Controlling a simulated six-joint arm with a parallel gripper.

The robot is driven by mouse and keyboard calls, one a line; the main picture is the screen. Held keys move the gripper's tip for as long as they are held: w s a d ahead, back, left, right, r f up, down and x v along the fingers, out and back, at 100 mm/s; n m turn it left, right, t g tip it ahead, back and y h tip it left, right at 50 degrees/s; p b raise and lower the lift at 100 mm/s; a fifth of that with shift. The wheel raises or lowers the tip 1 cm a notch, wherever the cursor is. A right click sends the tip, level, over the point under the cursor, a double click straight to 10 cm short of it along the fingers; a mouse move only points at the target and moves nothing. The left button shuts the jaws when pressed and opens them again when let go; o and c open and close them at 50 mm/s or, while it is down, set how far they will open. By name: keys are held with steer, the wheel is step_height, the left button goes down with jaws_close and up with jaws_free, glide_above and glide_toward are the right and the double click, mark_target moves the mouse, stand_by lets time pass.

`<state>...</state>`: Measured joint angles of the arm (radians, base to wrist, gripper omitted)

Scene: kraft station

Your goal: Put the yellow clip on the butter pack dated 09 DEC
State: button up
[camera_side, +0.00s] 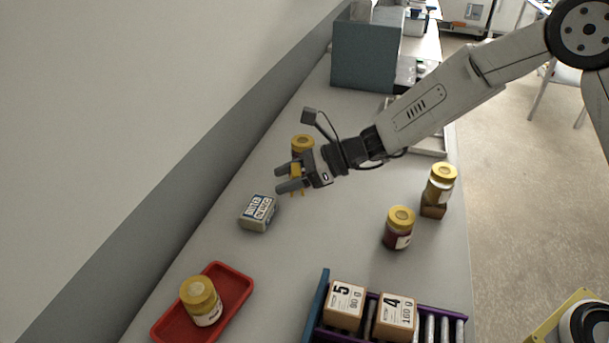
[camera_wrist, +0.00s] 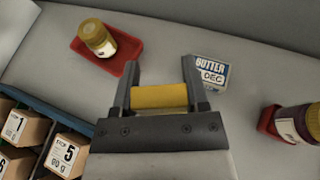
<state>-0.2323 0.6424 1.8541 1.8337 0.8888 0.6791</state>
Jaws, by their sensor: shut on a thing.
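The yellow clip (camera_wrist: 160,96) is held between the two fingers of my gripper (camera_wrist: 160,66), which is shut on it. In the side view my gripper (camera_side: 283,178) is above the table, and a little of the clip (camera_side: 297,172) shows between the fingers. The butter pack (camera_side: 258,212) lies on the table below and to the left of the gripper, apart from it. In the wrist view the butter pack (camera_wrist: 214,74) is just right of the right fingertip. Its label reads BUTTER and DEC; the day number is not clearly legible, partly behind the finger.
A red tray (camera_side: 245,283) holds a yellow-lidded jar (camera_side: 203,302). Another jar (camera_side: 302,144) stands behind my gripper. Jars stand at the right, one (camera_side: 399,230) on the table, one (camera_side: 440,186) on a brown block (camera_side: 433,211). Numbered boxes (camera_side: 345,305) sit on a roller rack.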

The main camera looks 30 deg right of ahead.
steer(key=w+a+f, duration=0.3)
steer(key=w, duration=0.4)
glide_above(251, 207)
steer(key=s, duration=0.1)
steer(key=f, duration=0.4)
steer(key=shift+s+d+f, duration=0.2)
steer(key=shift+f, duration=0.05)
steer(key=shift+w+a+f, duration=0.2)
steer(key=shift+w+f, duration=0.25)
steer(key=shift+f, duration=0.05)
steer(key=shift+w+a+f, duration=0.1)
steer(key=shift+w+f, duration=0.15)
steer(key=shift+f, duration=1.6)
steer(key=shift+f, duration=0.1)
steer(key=o, duration=1.2)
